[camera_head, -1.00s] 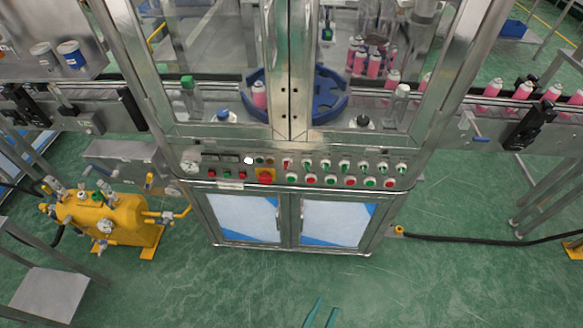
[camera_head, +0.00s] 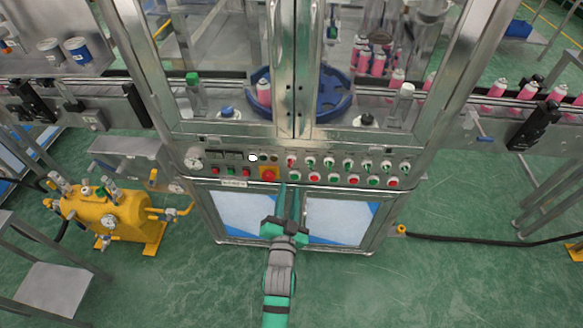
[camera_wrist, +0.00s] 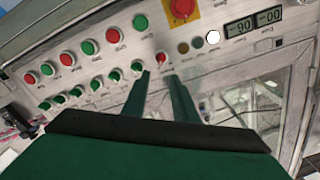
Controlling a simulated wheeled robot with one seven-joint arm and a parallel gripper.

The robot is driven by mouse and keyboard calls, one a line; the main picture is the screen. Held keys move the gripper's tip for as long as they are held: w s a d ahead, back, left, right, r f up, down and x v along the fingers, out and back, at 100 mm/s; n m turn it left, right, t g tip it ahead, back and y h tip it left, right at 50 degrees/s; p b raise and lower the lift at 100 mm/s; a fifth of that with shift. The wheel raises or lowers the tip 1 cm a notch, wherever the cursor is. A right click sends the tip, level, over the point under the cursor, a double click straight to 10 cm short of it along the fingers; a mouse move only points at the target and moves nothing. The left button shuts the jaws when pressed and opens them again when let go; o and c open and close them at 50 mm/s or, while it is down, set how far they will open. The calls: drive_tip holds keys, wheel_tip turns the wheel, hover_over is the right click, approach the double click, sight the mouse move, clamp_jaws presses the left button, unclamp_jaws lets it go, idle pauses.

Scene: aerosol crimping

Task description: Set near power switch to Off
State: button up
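The control panel (camera_head: 215,182) of the steel machine carries a row of rotary switches, with push buttons beneath. A red-knobbed switch (camera_head: 291,162) sits at the left end of that row, and the others in the row are green. In the wrist view, where the panel appears inverted, the red switch (camera_wrist: 161,58) lies just beyond and between the fingertips. Labels are too small to read, so I cannot confirm which is the power switch. My gripper (camera_head: 290,187) is raised in front of the panel. Its two green fingers (camera_wrist: 160,76) are apart with nothing between them.
A red emergency stop on a yellow plate (camera_head: 268,174) is left of the gripper. Small displays (camera_head: 228,155) and a white lamp (camera_head: 252,157) are nearby. Cabinet doors (camera_head: 340,220) are below; glass doors are above. A yellow tank (camera_head: 105,215) stands at the left.

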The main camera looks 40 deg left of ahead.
sight(291, 164)
drive_tip(key=x, duration=1)
drive_tip(key=shift+w+a, duration=0.25)
drive_tip(key=shift+a, duration=0.05)
clamp_jaws()
